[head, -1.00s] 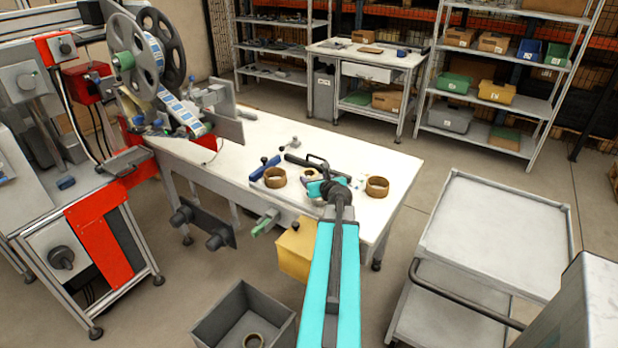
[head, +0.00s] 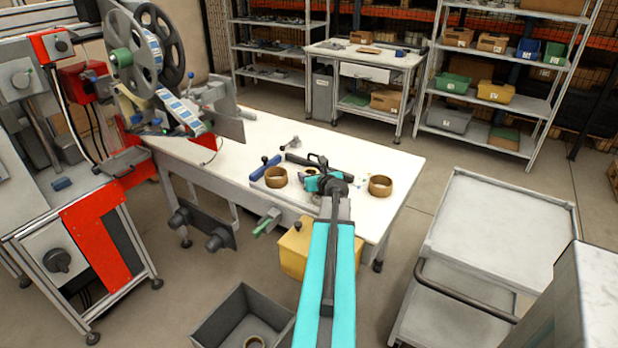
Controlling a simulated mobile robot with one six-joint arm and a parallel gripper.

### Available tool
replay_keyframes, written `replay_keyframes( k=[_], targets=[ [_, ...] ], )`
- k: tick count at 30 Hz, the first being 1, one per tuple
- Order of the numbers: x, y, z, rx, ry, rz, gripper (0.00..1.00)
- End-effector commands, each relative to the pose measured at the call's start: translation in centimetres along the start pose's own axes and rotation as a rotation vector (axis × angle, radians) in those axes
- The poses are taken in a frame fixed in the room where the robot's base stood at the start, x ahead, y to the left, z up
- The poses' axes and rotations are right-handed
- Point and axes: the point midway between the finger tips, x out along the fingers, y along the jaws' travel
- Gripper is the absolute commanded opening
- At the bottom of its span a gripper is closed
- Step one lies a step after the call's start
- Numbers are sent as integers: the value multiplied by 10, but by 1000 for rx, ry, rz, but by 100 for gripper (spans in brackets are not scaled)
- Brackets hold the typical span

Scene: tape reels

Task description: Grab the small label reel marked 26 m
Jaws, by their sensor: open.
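Two brown tape reels stand on the white table: a left reel (head: 276,181) and a right reel (head: 380,189). Between them, a third small reel (head: 311,171) is mostly hidden behind my gripper. No marking can be read at this size, so I cannot tell which reel is the 26 m one. My gripper (head: 314,181) is open over the table's front half, between the left and right reels. My arm hides part of the table, and I cannot tell how high the gripper is above it.
The white table (head: 262,145) also holds a blue-handled tool (head: 264,168). A labelling machine with large grey reels (head: 160,60) stands at the left. A grey bin (head: 222,318) with a ring inside and a yellow box (head: 297,262) are in front. A grey cart (head: 500,225) is at the right.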

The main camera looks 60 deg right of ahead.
Motion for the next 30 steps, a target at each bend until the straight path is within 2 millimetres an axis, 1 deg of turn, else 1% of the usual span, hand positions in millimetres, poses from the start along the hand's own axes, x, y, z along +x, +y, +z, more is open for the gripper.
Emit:
replay_keyframes(
  k=[11,12,14,15,17,30],
  targets=[
    [0,0,0,0,0,0,59],
    [0,0,0,0,0,0,58],
    [0,0,0,0,0,0,47],
    [0,0,0,0,0,0,41],
    [0,0,0,0,0,0,31],
    [-2,-1,4,1,0,-1,31]
  ],
)
